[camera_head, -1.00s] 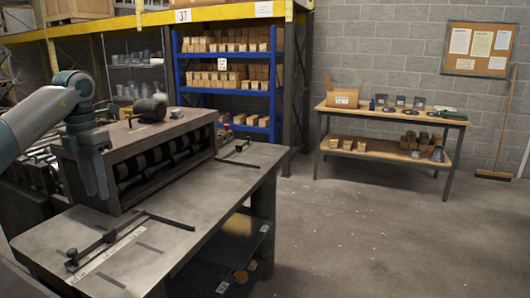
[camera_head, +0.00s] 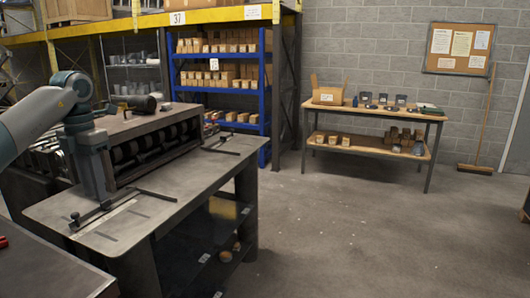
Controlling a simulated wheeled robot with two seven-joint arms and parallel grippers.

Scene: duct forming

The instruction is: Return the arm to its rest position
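My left arm comes in from the left and bends down at the wrist. Its gripper (camera_head: 96,190) points down over the left part of the grey metal bench (camera_head: 170,208), in front of the left end of the dark roller machine (camera_head: 150,150). The fingers are small and dark against the machine, so I cannot tell whether they are open or shut. I see no object held in them. My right arm and gripper are out of the picture.
A dark table edge (camera_head: 50,265) shows at the lower left. A wooden table (camera_head: 380,112) with boxes and small parts stands at the back wall. Blue shelving (camera_head: 263,95) stands behind the machine. A broom (camera_head: 482,125) leans at the right. The concrete floor (camera_head: 350,230) between is clear.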

